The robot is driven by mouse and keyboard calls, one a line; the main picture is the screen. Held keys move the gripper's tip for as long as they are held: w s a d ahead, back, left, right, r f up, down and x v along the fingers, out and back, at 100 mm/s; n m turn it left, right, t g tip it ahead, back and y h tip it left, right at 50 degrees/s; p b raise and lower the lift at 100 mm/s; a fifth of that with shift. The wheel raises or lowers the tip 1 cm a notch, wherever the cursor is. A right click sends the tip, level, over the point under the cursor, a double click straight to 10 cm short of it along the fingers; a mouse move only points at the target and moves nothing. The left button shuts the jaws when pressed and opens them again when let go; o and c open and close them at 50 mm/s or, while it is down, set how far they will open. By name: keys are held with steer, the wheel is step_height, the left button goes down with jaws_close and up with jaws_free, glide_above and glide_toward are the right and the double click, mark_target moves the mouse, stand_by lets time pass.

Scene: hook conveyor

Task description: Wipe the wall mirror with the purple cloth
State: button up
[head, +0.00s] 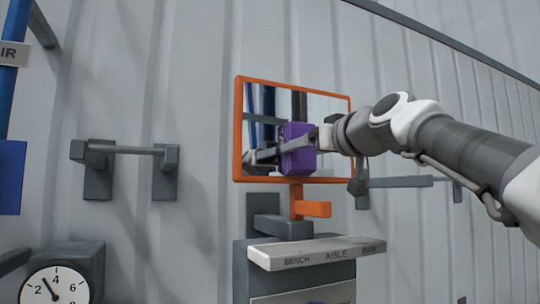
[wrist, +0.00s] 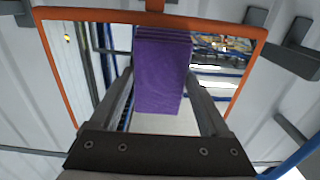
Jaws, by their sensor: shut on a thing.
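The wall mirror (head: 262,165) has an orange frame and hangs on the grey ribbed wall. It also fills much of the wrist view (wrist: 75,62). The purple cloth (head: 297,148) is a folded block in front of the mirror's glass. My gripper (head: 314,139) reaches in from the right and is shut on the cloth. In the wrist view the cloth (wrist: 160,75) sits between the two fingers of my gripper (wrist: 160,82). I cannot tell whether the cloth touches the glass. Part of the mirror's right side is hidden behind my arm.
Below the mirror is a labelled grey shelf (head: 315,252) with an orange bracket (head: 312,208) above it. A grey bar on brackets (head: 125,150) is on the wall to the left. A gauge (head: 55,287) is at the lower left. The wall between bar and mirror is clear.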

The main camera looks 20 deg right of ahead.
steer(key=shift+a+r+p, duration=0.1)
steer(key=shift+a+r, duration=0.3)
steer(key=shift+a, duration=0.25)
steer(key=shift+a+r+p, duration=0.1)
steer(key=shift+a+r, duration=0.25)
steer(key=shift+a, duration=0.3)
steer(key=shift+a+r+p, duration=0.1)
steer(key=shift+a+r, duration=0.3)
steer(key=shift+a, duration=0.25)
steer(key=d+p, duration=0.3)
steer(key=d, duration=0.7)
steer(key=shift+d+p, duration=0.25)
steer(key=shift+p, duration=0.1)
steer(key=shift+a+f+b, duration=0.1)
steer(key=shift+a+b, duration=2.9)
steer(key=shift+a, duration=2.25)
steer(key=shift+s, duration=0.1)
